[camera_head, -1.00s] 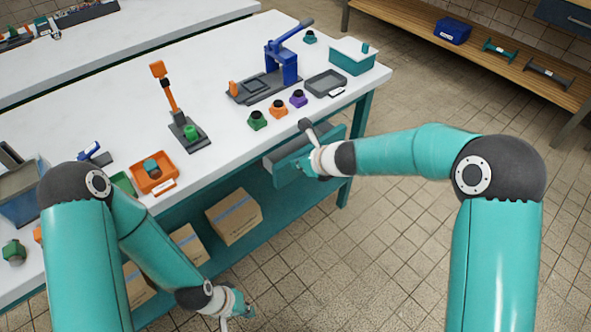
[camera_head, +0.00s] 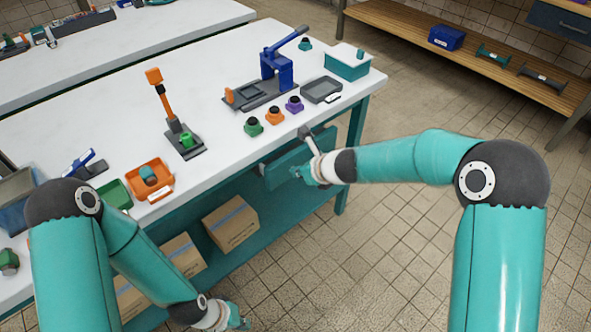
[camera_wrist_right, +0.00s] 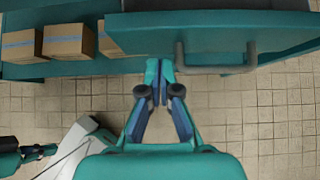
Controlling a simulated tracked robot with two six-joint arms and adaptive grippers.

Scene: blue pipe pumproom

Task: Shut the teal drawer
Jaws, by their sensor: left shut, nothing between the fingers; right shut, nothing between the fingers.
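The teal drawer (camera_head: 285,168) is under the white bench top, at its front right. Its front stands close to the bench edge, with a small strip of grey side showing at its left end; the exact gap cannot be told. My right gripper (camera_head: 302,173) is shut and empty at the drawer front. In the right wrist view, the drawer front (camera_wrist_right: 220,35) fills the upper right, with its grey handle (camera_wrist_right: 218,70) to the right of my shut fingertips (camera_wrist_right: 158,68). Whether they touch the front cannot be told. My left gripper (camera_head: 240,322) is shut and low, near the bottom edge.
On the bench top stand a blue press (camera_head: 278,72), an orange-handled tool (camera_head: 165,100), an orange tray (camera_head: 150,178) and a teal bin (camera_head: 347,66). Cardboard boxes (camera_head: 231,223) sit on the teal lower shelf. The tiled floor to the right of the bench is clear.

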